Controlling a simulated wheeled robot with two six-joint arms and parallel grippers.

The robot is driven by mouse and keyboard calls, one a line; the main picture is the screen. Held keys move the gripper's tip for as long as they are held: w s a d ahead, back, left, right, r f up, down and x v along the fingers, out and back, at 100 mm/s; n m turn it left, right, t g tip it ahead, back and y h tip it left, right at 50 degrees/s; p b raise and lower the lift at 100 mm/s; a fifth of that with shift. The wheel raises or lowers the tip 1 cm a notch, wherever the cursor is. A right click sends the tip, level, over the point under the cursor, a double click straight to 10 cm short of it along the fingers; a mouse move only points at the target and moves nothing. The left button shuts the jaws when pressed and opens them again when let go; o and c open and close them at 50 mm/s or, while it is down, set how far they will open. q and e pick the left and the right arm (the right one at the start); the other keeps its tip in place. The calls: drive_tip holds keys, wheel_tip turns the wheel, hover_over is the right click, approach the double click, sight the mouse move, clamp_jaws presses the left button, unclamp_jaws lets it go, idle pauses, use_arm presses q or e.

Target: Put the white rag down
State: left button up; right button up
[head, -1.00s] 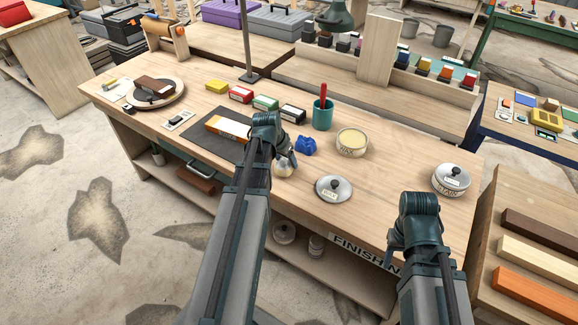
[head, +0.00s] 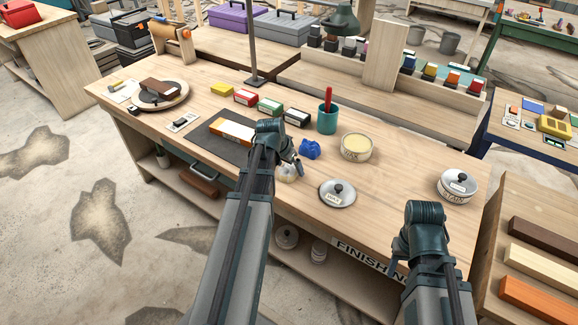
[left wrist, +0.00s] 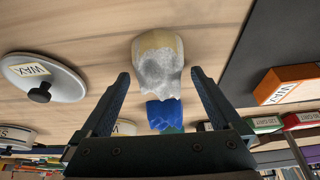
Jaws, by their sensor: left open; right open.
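The white rag (head: 286,173) is a small crumpled whitish bundle with a yellowish patch. It rests on the finishing bench near its front edge, partly hidden by my left gripper in the head view. In the left wrist view the rag (left wrist: 158,62) lies beyond the fingertips, apart from both. My left gripper (left wrist: 158,75) is open with nothing between its fingertips; it also shows in the head view (head: 295,165). My right gripper (head: 398,268) is at the bench's front right, its fingers mostly hidden behind its arm.
A blue rag (head: 310,149) lies just behind the white one. A grey lid labelled wax (head: 338,194) lies to the right, an open tin (head: 356,148) behind. A dark mat (head: 213,143) with an orange-white box (head: 232,131) is to the left. Bare wood lies right of the lid.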

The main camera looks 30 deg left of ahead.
use_arm(q)
drive_tip(key=p+v, duration=1.1)
drive_tip(key=v, duration=0.1)
drive_tip(key=shift+r, duration=0.2)
drive_tip(key=s+d+m+g, duration=0.1)
drive_tip(key=s+d, duration=0.3)
drive_tip(key=d, duration=0.6)
drive_tip(key=s+d+f+m+g+y, duration=0.1)
drive_tip(key=s+d, duration=0.3)
drive_tip(key=d, duration=0.6)
drive_tip(key=s+d+m+g, duration=0.1)
drive_tip(key=s+d+g, duration=0.2)
drive_tip(key=d, duration=0.8)
drive_tip(key=shift+s+f+y, duration=0.3)
drive_tip(key=shift+s+y, duration=0.1)
drive_tip(key=shift+s, duration=0.2)
